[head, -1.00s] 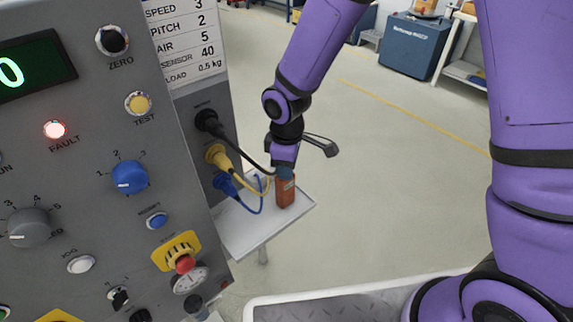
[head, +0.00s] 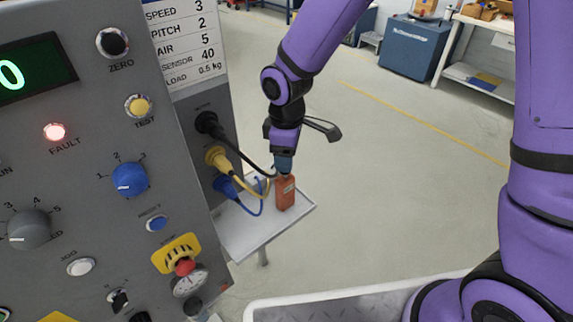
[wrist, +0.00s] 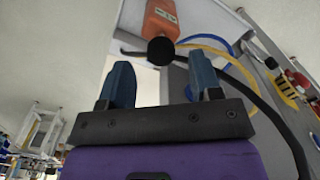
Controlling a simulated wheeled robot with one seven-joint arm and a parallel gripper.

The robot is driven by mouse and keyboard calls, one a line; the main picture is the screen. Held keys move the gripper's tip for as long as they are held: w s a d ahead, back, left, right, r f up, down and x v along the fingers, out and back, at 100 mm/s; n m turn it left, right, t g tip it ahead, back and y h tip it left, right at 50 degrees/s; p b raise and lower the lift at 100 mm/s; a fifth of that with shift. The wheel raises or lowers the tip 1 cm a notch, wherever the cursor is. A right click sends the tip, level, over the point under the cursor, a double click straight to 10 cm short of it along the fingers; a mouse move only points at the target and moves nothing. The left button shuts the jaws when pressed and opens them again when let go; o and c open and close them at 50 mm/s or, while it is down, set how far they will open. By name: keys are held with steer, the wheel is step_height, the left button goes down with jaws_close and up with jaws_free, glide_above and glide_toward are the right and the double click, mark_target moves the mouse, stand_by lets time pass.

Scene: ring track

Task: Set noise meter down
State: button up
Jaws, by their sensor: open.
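The noise meter (head: 285,194) is an orange-red box standing upright on the small white side shelf (head: 243,235) beside the grey control panel. In the wrist view the meter (wrist: 161,17) shows at the top, with a round black tip (wrist: 161,51) pointing toward my gripper. My gripper (head: 284,165) is just above the meter. In the wrist view its two blue fingers (wrist: 160,72) are spread apart with nothing gripped between them. The black tip appears just beyond the fingertips.
Black, yellow and blue cables (head: 232,160) run from the panel's side sockets close to the meter and my gripper. The grey panel (head: 90,180) fills the left. Open floor (head: 400,190) lies to the right, with a blue cabinet (head: 412,50) at the back.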

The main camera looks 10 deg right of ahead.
step_height(320, 180, up, 8)
steer(key=shift+f, duration=0.25)
steer(key=s+d+r+m+t, duration=0.1)
steer(key=s+d+r+m, duration=0.25)
steer(key=d+r, duration=0.4)
steer(key=s+d+r+m+t, duration=0.2)
steer(key=s+d+r+m, duration=0.15)
steer(key=d+r, duration=0.35)
steer(key=s+d+r+m+t, duration=0.2)
steer(key=s+d+r+m, duration=0.2)
steer(key=s+d+m, duration=0.3)
steer(key=shift+s+d+m, duration=0.3)
steer(key=shift+s+d, duration=1.25)
steer(key=shift+s, duration=0.75)
